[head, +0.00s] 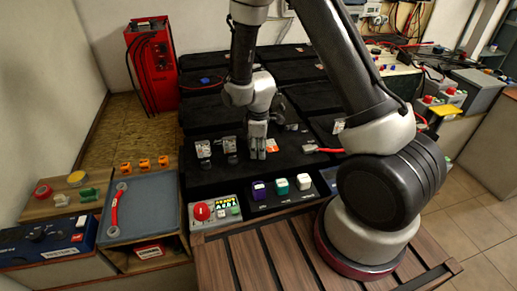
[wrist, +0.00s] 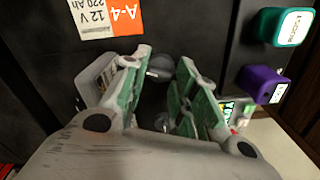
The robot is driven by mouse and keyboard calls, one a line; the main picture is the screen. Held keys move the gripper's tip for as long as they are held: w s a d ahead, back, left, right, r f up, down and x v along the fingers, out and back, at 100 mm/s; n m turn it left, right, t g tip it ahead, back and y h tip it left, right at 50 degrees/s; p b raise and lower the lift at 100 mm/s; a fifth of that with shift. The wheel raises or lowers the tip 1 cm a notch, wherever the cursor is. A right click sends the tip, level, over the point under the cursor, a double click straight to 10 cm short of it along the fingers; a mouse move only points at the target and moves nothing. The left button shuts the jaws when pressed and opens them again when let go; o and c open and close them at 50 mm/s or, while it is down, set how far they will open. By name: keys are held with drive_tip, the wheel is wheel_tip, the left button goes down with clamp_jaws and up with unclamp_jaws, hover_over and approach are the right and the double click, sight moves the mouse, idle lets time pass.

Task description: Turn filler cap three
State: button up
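My gripper (head: 257,150) points down over a black battery top in the middle of the head view. In the wrist view its green-padded fingers (wrist: 163,75) stand apart. A dark grey round cap (wrist: 160,67) shows between the fingertips, and a second round part (wrist: 162,122) shows lower in the gap. I cannot tell whether the fingers touch either one, or which cap is number three. The battery carries an orange and white A-4 label (wrist: 108,14), also seen in the head view (head: 272,146) just right of my gripper.
A purple block (wrist: 262,84) and a teal block (wrist: 287,26) stand along the battery's front, beside a white one (head: 303,182). A box with a red button (head: 201,211) is at front left. Grey labelled pieces (head: 203,149) stand left of my gripper. A red-handled tool (head: 322,149) lies right.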

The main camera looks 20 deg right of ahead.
drive_tip(key=shift+c, duration=1.2)
drive_tip(key=m, duration=1)
drive_tip(key=shift+m, duration=1.8)
drive_tip(key=o, duration=0.7)
